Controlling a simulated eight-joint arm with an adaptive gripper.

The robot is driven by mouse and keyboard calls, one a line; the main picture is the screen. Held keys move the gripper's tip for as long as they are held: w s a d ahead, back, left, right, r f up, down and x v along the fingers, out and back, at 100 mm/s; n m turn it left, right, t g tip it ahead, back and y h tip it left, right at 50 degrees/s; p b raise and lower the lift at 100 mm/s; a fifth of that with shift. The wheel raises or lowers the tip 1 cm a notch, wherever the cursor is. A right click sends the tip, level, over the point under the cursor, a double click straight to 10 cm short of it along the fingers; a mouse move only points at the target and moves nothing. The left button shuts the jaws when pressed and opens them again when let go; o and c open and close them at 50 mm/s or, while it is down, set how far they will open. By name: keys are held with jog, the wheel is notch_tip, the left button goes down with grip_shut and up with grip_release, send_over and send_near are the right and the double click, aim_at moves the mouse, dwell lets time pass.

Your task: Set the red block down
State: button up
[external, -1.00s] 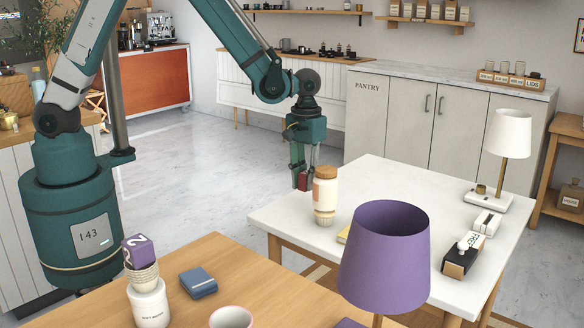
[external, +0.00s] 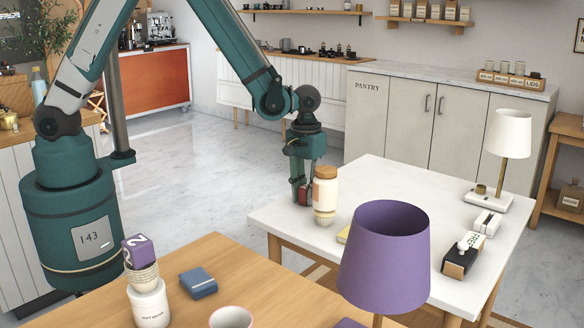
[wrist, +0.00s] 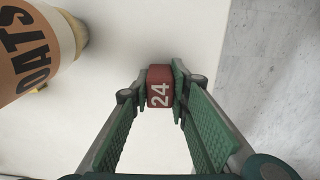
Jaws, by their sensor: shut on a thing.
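The jar (external: 326,186) with a brown lid, on a stack of cups, partly hides the gripper's right side.
The jar, labelled OATS (wrist: 30,50), stands close to the left of the gripper in the wrist view. The table's edge is close on the right, with the marble floor (wrist: 280,50) beyond. A purple lamp (external: 384,255) stands in front in the external view.

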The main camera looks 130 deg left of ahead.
aim_at(305, 187)
jog(key=shift+f, duration=0.2)
jog(key=o, duration=0.9)
jog(key=shift+r, duration=0.1)
jog(key=shift+r, duration=0.1)
notch_tip(305, 187, up, 12)
jog(key=shift+r+p, duration=0.1)
jog(key=shift+p, duration=0.85)
jog(key=shift+d, duration=0.1)
